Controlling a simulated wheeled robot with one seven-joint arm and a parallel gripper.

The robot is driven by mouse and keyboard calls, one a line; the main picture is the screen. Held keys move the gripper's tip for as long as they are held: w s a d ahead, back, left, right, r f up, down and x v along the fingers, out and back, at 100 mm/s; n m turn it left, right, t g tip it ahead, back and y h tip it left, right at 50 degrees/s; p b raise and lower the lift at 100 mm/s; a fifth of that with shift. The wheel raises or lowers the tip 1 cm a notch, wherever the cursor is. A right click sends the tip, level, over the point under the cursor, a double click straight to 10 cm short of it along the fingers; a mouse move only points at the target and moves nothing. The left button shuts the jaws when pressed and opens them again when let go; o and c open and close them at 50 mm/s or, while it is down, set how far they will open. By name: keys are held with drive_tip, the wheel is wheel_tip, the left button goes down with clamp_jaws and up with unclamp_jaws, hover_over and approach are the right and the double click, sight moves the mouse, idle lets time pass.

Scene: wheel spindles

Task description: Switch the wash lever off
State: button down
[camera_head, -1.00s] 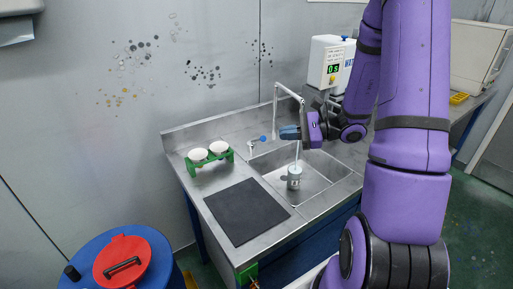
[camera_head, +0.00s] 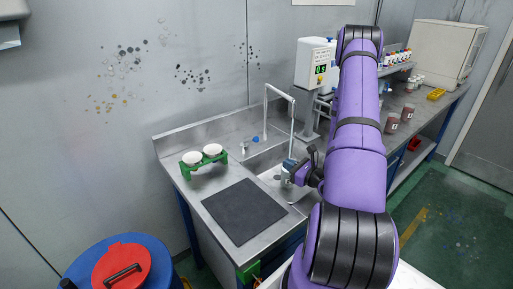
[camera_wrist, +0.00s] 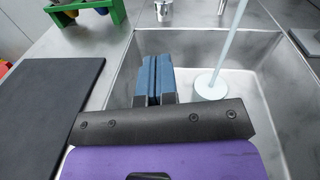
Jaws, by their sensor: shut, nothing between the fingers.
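A tall faucet (camera_head: 266,105) stands behind the sink (camera_wrist: 262,105), and a pale stream (camera_wrist: 230,48) runs from its spout to a round pale patch in the basin. A small blue knob (camera_head: 256,139), which looks like the wash lever, sits at the back of the counter, left of the faucet's base. Its on or off position is too small to tell. My gripper (camera_wrist: 153,62) is shut and empty, its blue fingers over the basin's left part. In the head view my gripper (camera_head: 289,166) is below the spout, to the front right of the knob, and not touching it.
A green rack (camera_head: 204,163) with white round items stands left of the sink. A dark mat (camera_head: 243,211) lies on the front counter. A white device (camera_head: 314,63) with a green display stands behind my arm. A blue drum with a red lid (camera_head: 122,268) is at front left.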

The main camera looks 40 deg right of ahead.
drive_tip(key=shift+w+f, duration=0.1)
idle(0.3)
approach(250, 141)
drive_tip(key=w, duration=0.2)
drive_tip(key=shift+w+r, duration=0.25)
drive_tip(key=shift+w, duration=0.2)
idle(0.4)
